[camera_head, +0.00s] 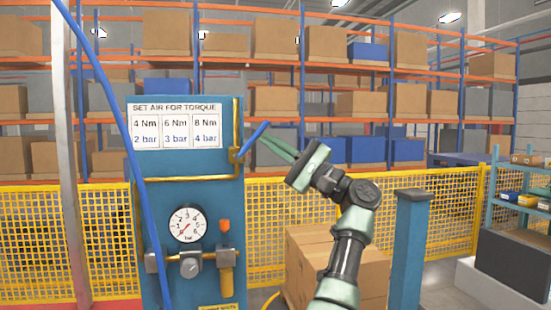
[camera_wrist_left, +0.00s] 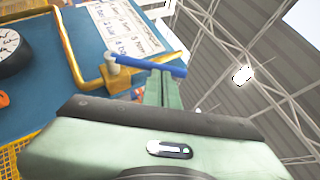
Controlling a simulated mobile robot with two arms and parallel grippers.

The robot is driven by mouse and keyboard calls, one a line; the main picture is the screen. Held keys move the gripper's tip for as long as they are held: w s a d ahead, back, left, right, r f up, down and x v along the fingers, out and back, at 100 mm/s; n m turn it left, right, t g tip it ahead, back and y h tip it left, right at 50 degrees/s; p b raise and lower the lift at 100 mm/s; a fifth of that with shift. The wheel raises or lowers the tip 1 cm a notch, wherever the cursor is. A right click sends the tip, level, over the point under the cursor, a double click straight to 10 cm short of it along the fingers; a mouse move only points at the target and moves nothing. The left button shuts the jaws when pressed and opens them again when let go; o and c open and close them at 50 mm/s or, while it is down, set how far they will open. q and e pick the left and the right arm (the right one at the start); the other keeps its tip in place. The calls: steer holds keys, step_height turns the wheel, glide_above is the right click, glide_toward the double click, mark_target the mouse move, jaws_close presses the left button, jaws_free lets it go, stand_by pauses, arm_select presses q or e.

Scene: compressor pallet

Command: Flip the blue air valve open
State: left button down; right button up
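The blue air valve lever (camera_head: 254,137) slants up and to the right from its brass valve body (camera_head: 236,155) on the right edge of the blue panel (camera_head: 205,270). In the left wrist view the blue lever (camera_wrist_left: 148,66) runs across the tips of my fingers. My left gripper (camera_head: 272,145) is just right of the lever. Its slim green fingers (camera_wrist_left: 161,86) lie close together, with no wide gap. I cannot tell whether the tips touch the lever. My right gripper is not in view.
A pressure gauge (camera_head: 187,223) and regulator (camera_head: 190,265) sit lower on the panel, under a torque sign (camera_head: 174,126). A blue hose (camera_head: 140,185) hangs at its left. A yellow mesh fence (camera_head: 435,205), cartons (camera_head: 308,260) and a blue post (camera_head: 409,245) stand behind.

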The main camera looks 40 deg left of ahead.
mark_target(260, 128)
arm_select(q)
steer(key=n+p, duration=0.1)
steer(key=r+n+h+p, duration=0.1)
steer(key=s+a+r+g+h, duration=0.1)
steer(key=shift+r+n+p, duration=0.25)
steer(key=shift+n+p, duration=0.15)
steer(key=shift+s+a+r+n+h+p, duration=0.25)
steer(key=shift+n+h+p, duration=0.3)
steer(key=shift+h, duration=0.35)
steer(key=shift+s+a+r, duration=0.1)
steer(key=shift+s+a, duration=0.1)
steer(key=shift+s, duration=0.1)
steer(key=shift+s+a+r, duration=0.25)
steer(key=shift+a, duration=0.05)
steer(key=shift+r, duration=0.1)
steer(key=shift+s, duration=0.1)
